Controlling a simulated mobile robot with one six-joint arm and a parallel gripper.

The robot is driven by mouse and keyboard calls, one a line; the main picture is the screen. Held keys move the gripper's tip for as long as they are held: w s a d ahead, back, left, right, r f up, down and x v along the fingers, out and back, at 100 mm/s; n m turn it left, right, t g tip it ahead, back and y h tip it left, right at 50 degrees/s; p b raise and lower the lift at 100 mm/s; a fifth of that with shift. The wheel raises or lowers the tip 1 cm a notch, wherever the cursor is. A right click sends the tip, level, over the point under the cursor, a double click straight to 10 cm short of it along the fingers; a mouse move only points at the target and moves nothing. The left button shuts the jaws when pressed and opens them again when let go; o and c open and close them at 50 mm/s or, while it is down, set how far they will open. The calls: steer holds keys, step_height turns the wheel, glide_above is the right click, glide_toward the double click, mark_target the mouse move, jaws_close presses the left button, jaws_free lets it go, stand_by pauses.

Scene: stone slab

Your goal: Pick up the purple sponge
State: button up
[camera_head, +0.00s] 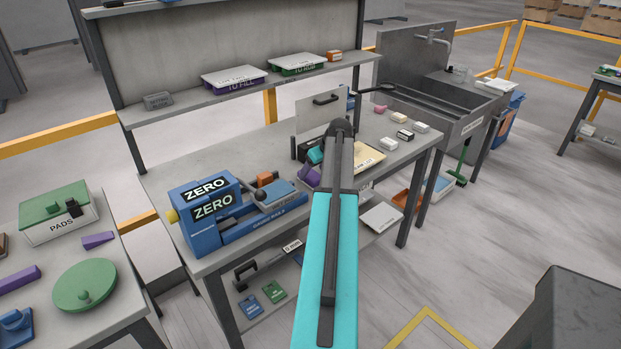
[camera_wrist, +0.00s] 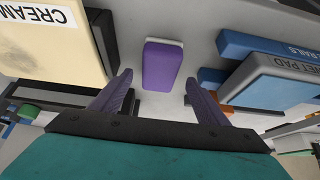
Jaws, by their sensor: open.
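The purple sponge (camera_wrist: 162,66) shows in the wrist view as a rounded purple block with a pale edge, lying on the grey slab (camera_wrist: 200,22). My gripper (camera_wrist: 160,88) is open and empty, with one purple-grey finger on each side and the sponge ahead, between the finger lines. The fingers look apart from the sponge. In the head view a purple patch (camera_head: 308,176) shows beside my arm over the bench; I cannot tell whether it is the sponge or a finger. My arm hides part of that spot.
In the wrist view a cream block (camera_wrist: 52,50) stands close on the left and a blue-grey pad (camera_wrist: 275,82) close on the right. In the head view, the blue machine marked ZERO (camera_head: 212,205) is left of my arm; a sink (camera_head: 440,98) is at the right.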

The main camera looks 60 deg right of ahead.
mark_target(311, 174)
steer(key=shift+p+x, duration=0.7)
steer(key=shift+x, duration=1.25)
steer(key=shift+s+d+f, duration=0.1)
steer(key=shift+f, duration=0.05)
steer(key=shift+c, duration=0.5)
steer(key=c, duration=1)
